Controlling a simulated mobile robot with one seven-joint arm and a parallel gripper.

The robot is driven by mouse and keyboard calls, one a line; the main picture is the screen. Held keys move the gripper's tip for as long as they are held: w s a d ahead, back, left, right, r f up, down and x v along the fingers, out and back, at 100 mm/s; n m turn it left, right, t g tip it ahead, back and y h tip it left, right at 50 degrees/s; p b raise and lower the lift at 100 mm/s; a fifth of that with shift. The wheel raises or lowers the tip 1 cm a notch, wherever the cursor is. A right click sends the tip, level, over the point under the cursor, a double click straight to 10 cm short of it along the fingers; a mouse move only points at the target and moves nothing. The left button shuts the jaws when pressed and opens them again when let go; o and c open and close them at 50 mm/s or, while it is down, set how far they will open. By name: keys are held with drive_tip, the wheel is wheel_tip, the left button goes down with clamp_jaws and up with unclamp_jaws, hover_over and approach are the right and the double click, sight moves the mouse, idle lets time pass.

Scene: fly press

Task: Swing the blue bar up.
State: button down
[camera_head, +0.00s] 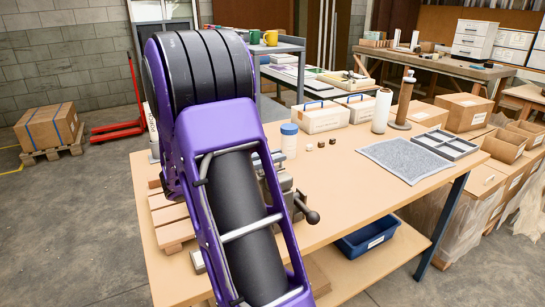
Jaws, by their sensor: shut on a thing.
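My purple and black arm fills the left middle of the head view and covers much of the workbench (345,190). A grey metal device (285,184), which looks like part of the press, shows just right of the arm. A short lever with a dark ball end (312,217) sticks out from it to the right. I cannot make out the blue bar; it may be hidden behind my arm. My gripper is hidden too, so its grasp and its place relative to the bar do not show.
A white jar with a blue lid (289,143), two white boxes (322,118), a grey mat (408,158) and a divided tray (440,145) are on the bench. Cartons (480,185) crowd the right; a blue bin (367,238) sits below.

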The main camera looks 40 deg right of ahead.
drive_tip(key=shift+w, duration=0.1)
drive_tip(key=shift+w+r+p, duration=0.1)
drive_tip(key=shift+r+p, duration=0.45)
drive_tip(key=shift+p, duration=0.05)
drive_tip(key=w+d+r+n+p, duration=0.3)
drive_tip(key=w+r+n+p, duration=0.65)
drive_tip(key=r, duration=0.65)
drive_tip(key=w+d+r+n, duration=0.1)
drive_tip(key=w+r, duration=0.1)
drive_tip(key=w, duration=0.4)
drive_tip(key=w+d+r+n+b, duration=0.1)
drive_tip(key=w+r, duration=0.1)
drive_tip(key=w, duration=0.5)
drive_tip(key=shift+d+r+n, duration=0.35)
